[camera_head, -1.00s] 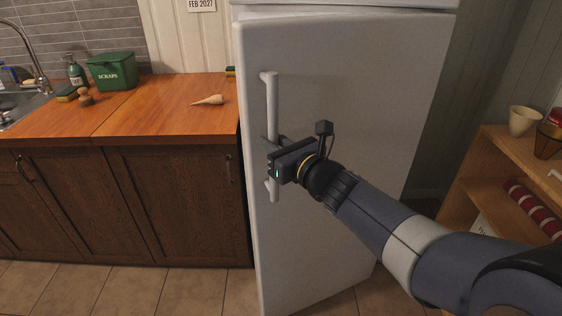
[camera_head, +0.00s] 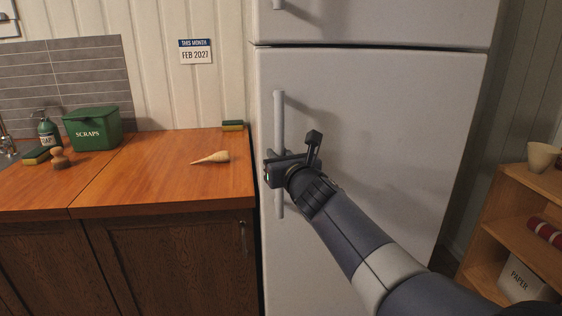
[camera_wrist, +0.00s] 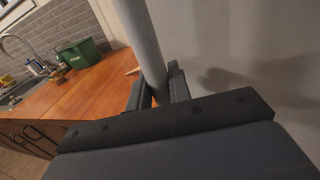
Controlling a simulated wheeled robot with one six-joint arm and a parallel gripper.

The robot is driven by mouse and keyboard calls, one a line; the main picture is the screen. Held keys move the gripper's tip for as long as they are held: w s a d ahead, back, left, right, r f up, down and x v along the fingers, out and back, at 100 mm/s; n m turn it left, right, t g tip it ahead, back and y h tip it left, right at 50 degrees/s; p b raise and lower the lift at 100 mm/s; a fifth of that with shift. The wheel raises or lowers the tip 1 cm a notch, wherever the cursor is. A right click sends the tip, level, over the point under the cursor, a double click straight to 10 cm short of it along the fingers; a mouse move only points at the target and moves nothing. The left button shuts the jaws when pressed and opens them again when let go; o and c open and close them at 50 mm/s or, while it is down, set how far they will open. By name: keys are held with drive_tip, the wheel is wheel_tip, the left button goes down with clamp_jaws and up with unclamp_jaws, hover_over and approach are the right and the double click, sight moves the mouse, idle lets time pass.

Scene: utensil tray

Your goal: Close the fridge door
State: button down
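The white fridge door (camera_head: 372,130) faces me below a thin dark seam. It looks flush or nearly flush with the upper door; I cannot tell whether it is fully shut. Its pale vertical handle (camera_head: 279,115) is near the left edge. My gripper (camera_head: 271,168) is at the handle's middle. In the wrist view the handle (camera_wrist: 143,38) passes between the two fingers of my gripper (camera_wrist: 157,92). The fingers stand apart around it, with a sliver of orange counter showing beside the left finger. Contact with the handle cannot be made out.
The wooden counter (camera_head: 130,180) is to the left, with a green scraps box (camera_head: 92,130), a pale cone-shaped item (camera_head: 212,158) and a sponge (camera_head: 233,126). A wooden shelf (camera_head: 515,200) stands at the right. The upper fridge door (camera_head: 375,22) is above.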

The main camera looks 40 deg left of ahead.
drive_tip(key=shift+a+r, duration=0.2)
drive_tip(key=shift+r, duration=0.05)
drive_tip(key=c, duration=1.7)
unclamp_jaws()
drive_tip(key=shift+w+a+f, duration=0.1)
drive_tip(key=shift+o, duration=0.9)
drive_tip(key=shift+a+f, duration=0.1)
drive_tip(key=shift+o, duration=0.9)
drive_tip(key=shift+w, duration=0.1)
drive_tip(key=b+v, duration=0.3)
drive_tip(key=v, duration=0.8)
drive_tip(key=p+x, duration=0.3)
drive_tip(key=x, duration=0.7)
drive_tip(key=shift+w+a, duration=0.2)
drive_tip(key=shift+a, duration=0.15)
drive_tip(key=shift+d, duration=0.1)
